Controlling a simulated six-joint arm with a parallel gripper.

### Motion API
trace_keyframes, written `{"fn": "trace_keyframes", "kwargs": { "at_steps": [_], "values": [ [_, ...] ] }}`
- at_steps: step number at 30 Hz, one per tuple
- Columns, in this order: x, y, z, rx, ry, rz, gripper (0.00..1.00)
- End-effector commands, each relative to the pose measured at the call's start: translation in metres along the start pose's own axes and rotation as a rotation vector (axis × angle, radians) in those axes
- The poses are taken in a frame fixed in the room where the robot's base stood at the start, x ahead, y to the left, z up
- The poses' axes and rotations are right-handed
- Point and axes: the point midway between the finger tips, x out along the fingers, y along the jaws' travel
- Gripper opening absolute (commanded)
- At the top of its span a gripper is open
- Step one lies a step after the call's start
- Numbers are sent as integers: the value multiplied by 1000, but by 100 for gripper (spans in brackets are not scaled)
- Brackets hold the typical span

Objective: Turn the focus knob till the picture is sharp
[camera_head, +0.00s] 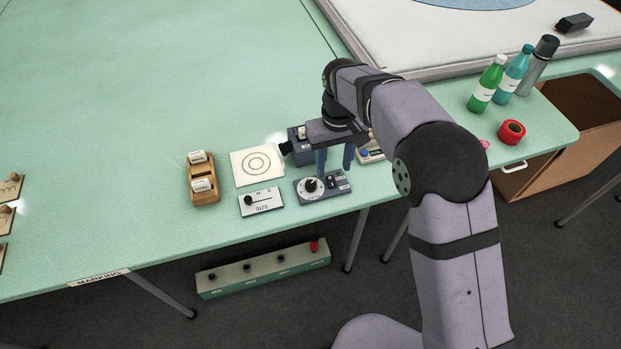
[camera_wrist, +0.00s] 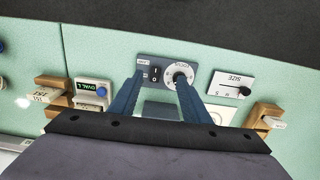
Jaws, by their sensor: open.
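The focus knob (camera_head: 312,186) is a black knob on a round white dial, on a dark grey control box on the green table. It also shows in the wrist view (camera_wrist: 180,76). My gripper (camera_head: 334,172) is open and empty above and behind the box, fingers pointing down. In the wrist view my fingers (camera_wrist: 160,80) are spread around the area beside the dial; the tip of the right one overlaps the dial's lower edge. The picture (camera_head: 257,165), concentric dark rings on a white square, lies left of the box. I cannot tell how sharp it is.
A SIZE slider panel (camera_head: 261,202) sits left of the knob box, and a rocker switch (camera_wrist: 155,74) is beside the dial. A dark device with a lens (camera_head: 286,148) stands behind. A wooden stamp holder (camera_head: 202,180) is farther left. Bottles (camera_head: 487,84) and red tape (camera_head: 512,132) are right.

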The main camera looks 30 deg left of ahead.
Motion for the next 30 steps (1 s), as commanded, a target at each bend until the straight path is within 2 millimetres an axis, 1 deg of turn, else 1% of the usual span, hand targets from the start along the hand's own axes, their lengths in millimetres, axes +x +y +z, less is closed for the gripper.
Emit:
{"fn": "trace_keyframes", "kwargs": {
  "at_steps": [1,3,6,8,14,17,20,30],
  "values": [
    [4,-16,-9,-33,-1,0,43],
    [8,-31,-17,-64,0,0,43],
    [11,-44,-24,-91,0,0,43],
    [11,-49,-26,-100,2,0,43],
    [13,-51,-27,-105,1,0,43],
    [18,-51,-26,-104,-1,0,43],
    [27,-50,-26,-104,-1,0,43],
    [70,-50,-26,-103,0,0,43]
  ]
}}
